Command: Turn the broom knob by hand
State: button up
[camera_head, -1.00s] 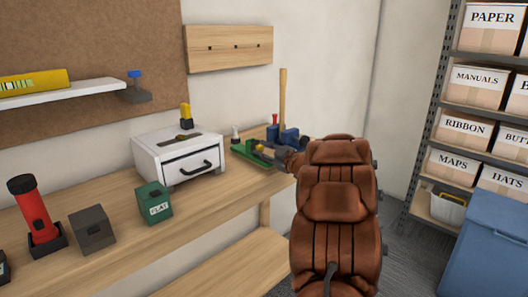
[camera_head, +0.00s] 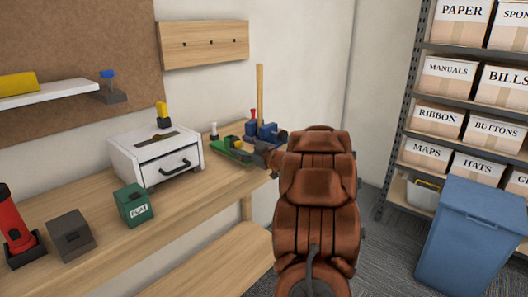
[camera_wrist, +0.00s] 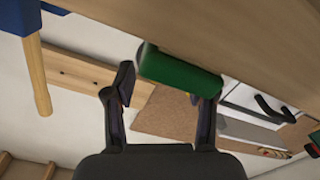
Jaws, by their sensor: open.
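An upright wooden handle (camera_head: 260,92) stands in a blue holder (camera_head: 267,131) at the far right end of the bench. The handle (camera_wrist: 38,75) and blue part (camera_wrist: 18,15) show upside down at the left of the wrist view. A green piece (camera_head: 234,151) lies beside the holder. In the wrist view a rounded green part (camera_wrist: 180,70) appears between my open fingers; I cannot tell whether they touch it. My gripper (camera_wrist: 167,88) is open beside the bench end, mostly hidden behind my arm in the head view. I cannot clearly make out which part is the broom knob.
A white drawer box (camera_head: 155,158), a green box (camera_head: 134,205), a dark grey block (camera_head: 71,236) and a red flashlight (camera_head: 13,230) stand left along the wooden bench (camera_head: 110,255). A shelf unit (camera_head: 404,125) with labelled boxes and a blue bin (camera_head: 470,235) are at right.

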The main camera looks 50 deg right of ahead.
jog(key=m+p, duration=0.3)
jog(key=m, duration=0.2)
jog(key=shift+r+p, duration=0.35)
jog(key=shift+r, duration=0.05)
jog(key=s+f+n+b, duration=0.1)
jog(key=s+n+b, duration=0.2)
jog(key=s, duration=0.8)
jog(key=shift+n, duration=0.7)
jog(key=shift+s, duration=0.1)
